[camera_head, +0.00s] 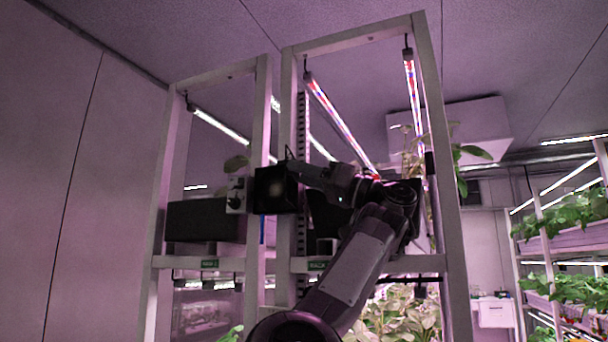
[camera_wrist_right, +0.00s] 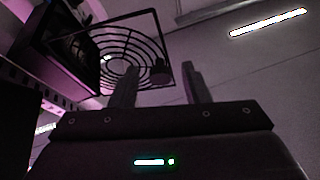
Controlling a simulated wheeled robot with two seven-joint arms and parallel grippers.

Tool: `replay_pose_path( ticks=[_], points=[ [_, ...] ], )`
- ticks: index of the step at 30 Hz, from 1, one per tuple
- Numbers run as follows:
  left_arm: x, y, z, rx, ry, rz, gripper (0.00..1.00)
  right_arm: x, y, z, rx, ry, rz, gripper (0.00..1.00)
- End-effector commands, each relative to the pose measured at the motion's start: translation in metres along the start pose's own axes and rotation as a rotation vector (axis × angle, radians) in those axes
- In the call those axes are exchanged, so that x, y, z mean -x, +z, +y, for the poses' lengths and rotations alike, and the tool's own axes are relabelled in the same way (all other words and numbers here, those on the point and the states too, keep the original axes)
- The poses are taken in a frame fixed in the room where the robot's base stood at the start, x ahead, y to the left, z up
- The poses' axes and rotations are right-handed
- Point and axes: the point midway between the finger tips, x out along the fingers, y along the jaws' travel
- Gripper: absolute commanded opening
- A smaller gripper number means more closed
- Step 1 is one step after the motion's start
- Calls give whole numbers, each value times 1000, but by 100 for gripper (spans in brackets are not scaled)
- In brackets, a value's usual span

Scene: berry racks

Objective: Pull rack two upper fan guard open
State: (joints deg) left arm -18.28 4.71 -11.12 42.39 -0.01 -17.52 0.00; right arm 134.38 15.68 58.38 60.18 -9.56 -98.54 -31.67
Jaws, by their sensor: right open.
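The fan guard (camera_wrist_right: 101,42), a dark square frame with a ring grille, shows in the right wrist view. It stands out at an angle from the dark fan housing (camera_wrist_right: 66,40) at the left, so it looks at least partly open. A dark knob (camera_wrist_right: 160,73) sits at its near right corner. My right gripper (camera_wrist_right: 158,80) is open, with one finger on each side of the knob in this view; I cannot tell whether they touch it. In the head view my right gripper (camera_head: 298,168) is small and dark at rack two (camera_head: 433,130), and my arm hides much behind it. My left gripper is not in view.
Rack one (camera_head: 160,200) stands to the left with a dark box (camera_head: 200,221) on its shelf. Rack two's uprights and lit lamp bars (camera_head: 340,122) are close to my arm. Leafy plants fill the shelves at the far right (camera_head: 560,240). The left wall side is clear.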

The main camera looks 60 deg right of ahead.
Motion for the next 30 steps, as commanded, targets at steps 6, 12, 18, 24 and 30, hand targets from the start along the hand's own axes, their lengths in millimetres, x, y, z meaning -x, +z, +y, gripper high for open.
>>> replay_pose_path(
  ticks=[6,12,18,24,30],
  points=[
    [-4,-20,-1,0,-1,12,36,26,2,1,0,2,4,42],
    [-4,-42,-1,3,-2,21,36,59,2,1,0,2,3,42],
    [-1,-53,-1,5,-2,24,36,76,1,1,0,1,2,42],
    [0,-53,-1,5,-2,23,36,78,0,1,0,0,0,42],
    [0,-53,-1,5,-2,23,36,78,0,1,0,0,0,42]
  ],
)
